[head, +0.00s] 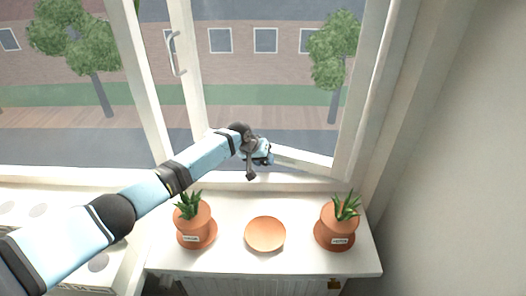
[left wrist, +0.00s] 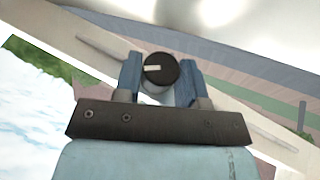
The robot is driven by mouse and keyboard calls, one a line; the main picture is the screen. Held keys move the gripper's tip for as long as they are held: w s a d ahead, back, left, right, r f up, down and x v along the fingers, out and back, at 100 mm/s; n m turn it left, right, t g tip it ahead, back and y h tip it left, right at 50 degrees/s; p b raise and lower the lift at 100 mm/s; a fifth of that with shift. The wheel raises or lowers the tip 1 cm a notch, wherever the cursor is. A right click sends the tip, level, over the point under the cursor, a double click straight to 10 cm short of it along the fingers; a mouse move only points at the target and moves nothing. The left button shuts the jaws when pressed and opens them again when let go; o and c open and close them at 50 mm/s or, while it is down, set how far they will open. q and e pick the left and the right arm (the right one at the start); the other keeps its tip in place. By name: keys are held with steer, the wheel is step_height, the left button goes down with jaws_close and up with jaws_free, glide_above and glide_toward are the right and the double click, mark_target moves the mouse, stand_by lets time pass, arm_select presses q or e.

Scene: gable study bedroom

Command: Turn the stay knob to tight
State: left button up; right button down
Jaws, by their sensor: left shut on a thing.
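The stay knob (left wrist: 161,69) is a round black knob with a white pointer line, seen in the left wrist view. The line points to the left in that view. My left gripper (left wrist: 160,82) has its two blue fingers on either side of the knob and is shut on it. In the head view my left gripper (head: 262,153) reaches the lower part of the open window sash, and the knob is hidden there behind the gripper. My right gripper is not in view.
Below the window, a white sill (head: 230,215) holds two potted plants, left (head: 194,226) and right (head: 337,229), with an empty terracotta saucer (head: 265,234) between them. The window sash (head: 185,70) stands open with a handle (head: 174,55). A wall (head: 460,150) closes off the right side.

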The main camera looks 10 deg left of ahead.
arm_select(q)
steer(key=y+p, duration=0.3)
steer(key=shift+d+r+m+y+p, duration=0.25)
steer(key=shift+m+y+p, duration=0.05)
steer(key=shift+m, duration=0.1)
steer(key=shift+t+y, duration=0.3)
steer(key=shift+y, duration=0.1)
steer(key=shift+d+f+m+y+p, duration=0.15)
steer(key=shift+y+p, duration=0.15)
steer(key=shift+y, duration=0.15)
steer(key=shift+f+m+y+p, duration=0.15)
steer(key=shift+y+p, duration=0.15)
steer(key=shift+y, duration=0.15)
steer(key=shift+t+y, duration=0.3)
steer(key=shift+y, duration=0.4)
steer(key=y, duration=0.1)
steer(key=m+y+b, duration=0.1)
steer(key=shift+d+f+y, duration=0.15)
steer(key=shift+y, duration=0.15)
steer(key=shift+t+y, duration=0.4)
steer(key=shift+y, duration=0.3)
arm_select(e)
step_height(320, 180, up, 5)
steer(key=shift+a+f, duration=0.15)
arm_select(q)
steer(key=shift+b, duration=0.3)
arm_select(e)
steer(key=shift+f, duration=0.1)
